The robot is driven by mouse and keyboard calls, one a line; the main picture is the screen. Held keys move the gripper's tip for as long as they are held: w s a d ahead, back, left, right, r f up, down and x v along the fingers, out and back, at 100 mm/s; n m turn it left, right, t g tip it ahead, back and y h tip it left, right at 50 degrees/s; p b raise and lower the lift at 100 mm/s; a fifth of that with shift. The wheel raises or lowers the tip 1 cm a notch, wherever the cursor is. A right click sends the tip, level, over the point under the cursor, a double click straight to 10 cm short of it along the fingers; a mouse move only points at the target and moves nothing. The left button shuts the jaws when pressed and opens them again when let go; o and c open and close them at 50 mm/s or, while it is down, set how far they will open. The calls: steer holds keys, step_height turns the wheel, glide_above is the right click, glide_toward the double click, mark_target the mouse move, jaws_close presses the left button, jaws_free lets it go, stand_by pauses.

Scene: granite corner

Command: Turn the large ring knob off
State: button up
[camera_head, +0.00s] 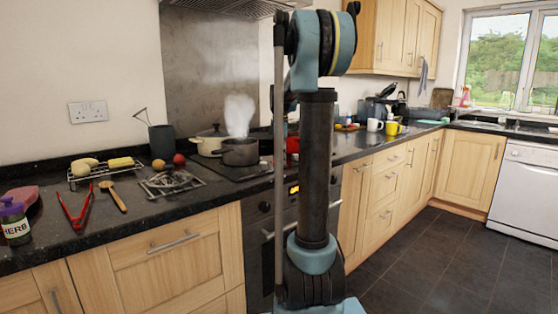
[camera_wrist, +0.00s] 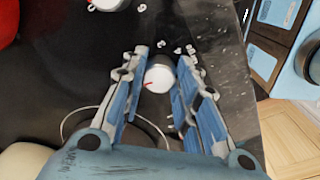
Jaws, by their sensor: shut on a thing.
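In the wrist view, a round pale knob (camera_wrist: 158,79) with a red mark line sits on the dark hob surface (camera_wrist: 70,60). My gripper (camera_wrist: 163,64) has one blue-padded finger on each side of this knob and is shut on it. A second pale knob (camera_wrist: 108,3) shows at the top edge, apart from my fingers. I cannot tell from markings which ring each knob belongs to. In the head view, my arm hides the knobs and the gripper.
A steaming grey pot (camera_head: 240,152), a cream pot (camera_head: 207,142) and a partly hidden red pot (camera_head: 292,144) stand on the hob. Racks, red tongs (camera_head: 76,208) and a wooden spoon (camera_head: 113,195) lie on the left counter. The floor (camera_head: 430,260) at right is clear.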

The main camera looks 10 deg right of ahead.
mark_target(280, 159)
steer(key=shift+n, duration=0.6)
steer(key=o, duration=1.1)
steer(key=r, duration=1.1)
steer(key=shift+s+r, duration=0.25)
steer(key=shift+r, duration=0.15)
